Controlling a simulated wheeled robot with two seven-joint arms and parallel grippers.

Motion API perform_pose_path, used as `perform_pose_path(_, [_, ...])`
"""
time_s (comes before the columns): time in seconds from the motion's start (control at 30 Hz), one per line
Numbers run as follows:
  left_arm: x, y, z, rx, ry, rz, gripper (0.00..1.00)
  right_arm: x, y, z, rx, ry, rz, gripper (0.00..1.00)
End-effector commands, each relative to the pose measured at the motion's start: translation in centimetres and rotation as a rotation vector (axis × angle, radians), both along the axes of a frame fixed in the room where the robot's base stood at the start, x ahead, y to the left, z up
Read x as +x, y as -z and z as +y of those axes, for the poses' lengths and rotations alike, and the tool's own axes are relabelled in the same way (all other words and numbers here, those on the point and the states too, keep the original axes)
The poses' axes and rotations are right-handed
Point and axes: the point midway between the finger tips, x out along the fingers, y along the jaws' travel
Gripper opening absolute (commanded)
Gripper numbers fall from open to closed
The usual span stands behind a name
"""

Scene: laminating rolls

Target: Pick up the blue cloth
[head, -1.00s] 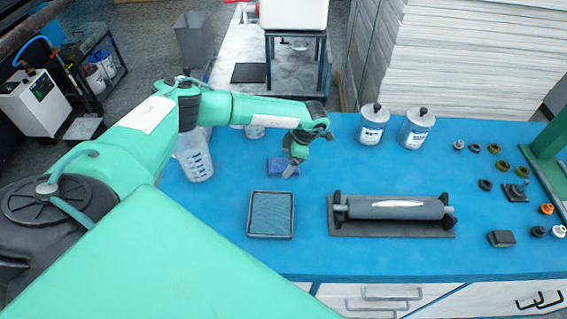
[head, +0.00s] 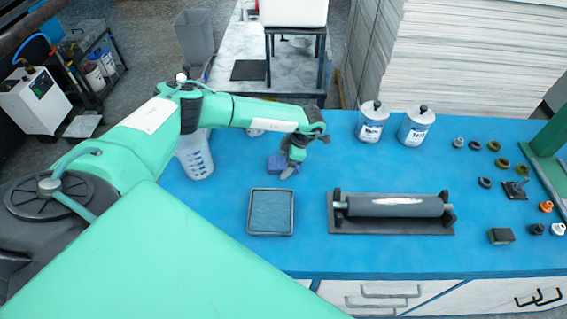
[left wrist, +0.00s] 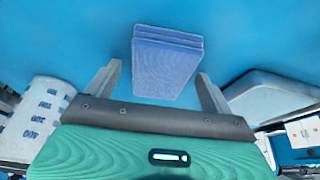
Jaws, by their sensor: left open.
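The blue cloth (head: 276,163) is a small folded stack lying on the blue tabletop behind the square tray. In the left wrist view the cloth (left wrist: 166,62) shows its folded layers, between and just beyond the two fingers. My left gripper (head: 287,173) is over the cloth's right side in the head view and hides part of it. In the left wrist view the left gripper (left wrist: 158,88) is open, one finger on each side of the cloth, with nothing held. My right gripper is not in view.
A square tray (head: 251,211) stands in front of the cloth, and a measuring jug (head: 197,160) stands to its left. A roller (head: 395,206) on a dark stand lies to the right. Two lidded canisters (head: 371,127) (head: 415,130) stand behind. Several small knobs lie far right.

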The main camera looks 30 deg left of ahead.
Motion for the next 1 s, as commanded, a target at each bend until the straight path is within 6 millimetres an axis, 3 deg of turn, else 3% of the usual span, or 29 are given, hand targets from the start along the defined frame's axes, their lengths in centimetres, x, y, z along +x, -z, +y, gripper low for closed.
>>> perform_pose_path(0.23, [-0.01, 0.00, 0.01, 0.000, 0.000, 0.000, 0.85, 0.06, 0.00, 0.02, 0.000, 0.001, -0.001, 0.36])
perform_pose_path(0.5, [-0.01, 0.01, 0.01, 0.000, 0.000, 0.000, 0.38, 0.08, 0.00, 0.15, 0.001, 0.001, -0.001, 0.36])
perform_pose_path(1.0, [0.08, -0.94, 0.03, 0.000, -0.001, -0.002, 0.37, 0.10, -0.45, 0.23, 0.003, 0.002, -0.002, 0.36])
